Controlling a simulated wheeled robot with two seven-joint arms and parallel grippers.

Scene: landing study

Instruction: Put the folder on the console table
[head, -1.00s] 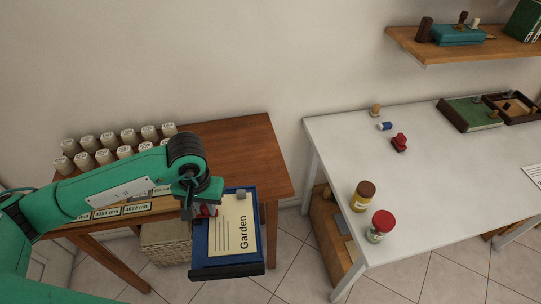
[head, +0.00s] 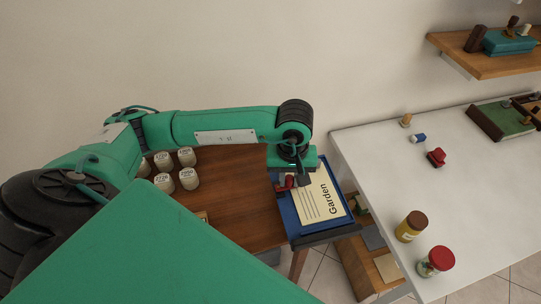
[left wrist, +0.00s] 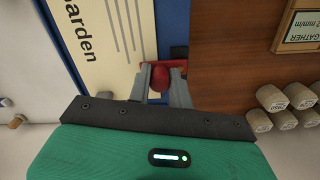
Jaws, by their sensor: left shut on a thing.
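The folder is blue with a cream sheet marked "Garden" (head: 322,203) and a dark strip along its near edge. It also shows in the left wrist view (left wrist: 102,45), seen from close. My left gripper (head: 291,183) is at the folder's left edge. In the left wrist view its fingers (left wrist: 163,82) are shut on a red piece at that edge. The folder is over the right end of the brown console table (head: 240,205). I cannot tell whether it touches the tabletop. My right gripper is not in view.
Several pale labelled reels (head: 188,178) stand on the console table's left part, partly behind my arm. To the right is a white desk (head: 385,165) with a brown-lidded jar (head: 411,227), a red-lidded jar (head: 436,262) and a red item (head: 436,157). The tabletop's middle is clear.

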